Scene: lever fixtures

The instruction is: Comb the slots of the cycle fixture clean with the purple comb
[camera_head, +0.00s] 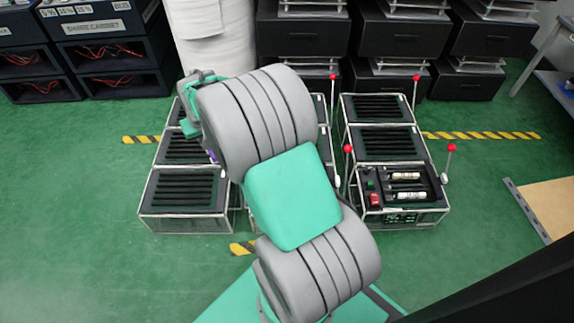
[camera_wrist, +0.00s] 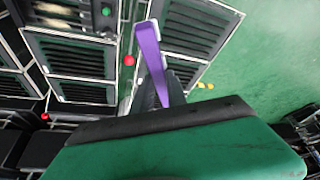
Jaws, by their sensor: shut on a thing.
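The purple comb (camera_wrist: 151,55) stands up from my gripper (camera_wrist: 165,92) in the wrist view. My gripper is shut on the comb's lower end. A small bit of the comb (camera_head: 212,157) shows in the head view beside my arm, above the left row of fixtures. Dark slotted panels fill the left fixture row (camera_head: 182,190) and the right fixture row (camera_head: 383,142). The wrist view shows slotted panels (camera_wrist: 198,28) behind the comb; I cannot tell whether the comb touches them. I cannot tell which one is the cycle fixture. My arm hides most of the middle row.
Thin levers with red knobs (camera_head: 348,149) stand beside the right row. Its front unit has a red switch (camera_head: 374,200) and two pale cylinders (camera_head: 410,195). Black cabinets (camera_head: 400,35) line the back. A wooden board (camera_head: 552,205) lies at right. Green floor is open at left.

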